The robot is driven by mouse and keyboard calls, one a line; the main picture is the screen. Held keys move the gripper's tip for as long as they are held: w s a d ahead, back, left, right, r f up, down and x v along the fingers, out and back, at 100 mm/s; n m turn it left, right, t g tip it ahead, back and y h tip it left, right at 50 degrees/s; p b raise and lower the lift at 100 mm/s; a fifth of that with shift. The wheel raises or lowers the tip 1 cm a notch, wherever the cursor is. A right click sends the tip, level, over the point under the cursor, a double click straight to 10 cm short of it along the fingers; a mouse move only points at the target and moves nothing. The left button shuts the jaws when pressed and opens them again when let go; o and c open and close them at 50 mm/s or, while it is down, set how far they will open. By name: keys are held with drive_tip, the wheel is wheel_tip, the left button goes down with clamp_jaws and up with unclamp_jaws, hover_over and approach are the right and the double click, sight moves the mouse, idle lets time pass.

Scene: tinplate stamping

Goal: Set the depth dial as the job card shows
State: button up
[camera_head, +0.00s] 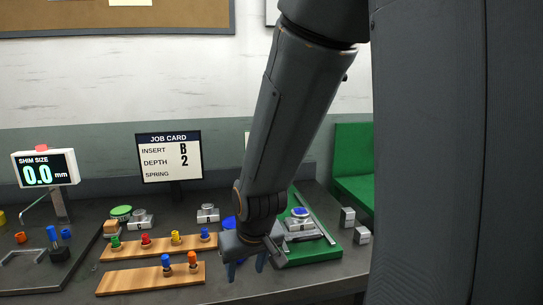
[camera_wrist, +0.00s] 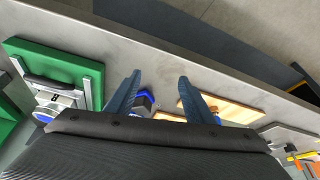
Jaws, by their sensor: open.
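The job card (camera_head: 168,157) stands on a dark post at the back of the bench and reads INSERT B, DEPTH 2, SPRING, with no value visible beside SPRING. My gripper (camera_head: 246,268) points down near the bench's front edge, right of the wooden peg boards. In the wrist view my gripper (camera_wrist: 159,76) has its two blue-grey fingers apart with nothing held. A dark block with a blue rim (camera_wrist: 146,98) shows beyond the left finger, partly hidden. A blue part (camera_head: 228,222) shows behind my wrist. I cannot tell which part is the depth dial.
Wooden boards (camera_head: 125,285) with coloured pegs lie left of my gripper. A green base (camera_head: 318,250) with a metal fixture (camera_head: 300,222) stands at the right, partly behind my arm. Metal blocks (camera_head: 362,235) sit further right.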

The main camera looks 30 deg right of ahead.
drive_tip(key=w+d+r+m+t+h+b, duration=0.25)
drive_tip(key=w+d+r+t, duration=0.55)
drive_tip(key=w, duration=0.5)
drive_tip(key=w+d+r+t+h+b, duration=0.25)
drive_tip(key=d+r+t, duration=0.35)
drive_tip(key=r, duration=0.5)
drive_tip(key=w+d+g+p, duration=0.1)
drive_tip(key=w+d, duration=0.2)
drive_tip(key=w, duration=0.4)
drive_tip(key=shift+w+d+r, duration=0.15)
drive_tip(key=shift+w+r, duration=0.2)
drive_tip(key=shift+r, duration=0.05)
drive_tip(key=c, duration=1)
drive_tip(key=shift+c, duration=0.2)
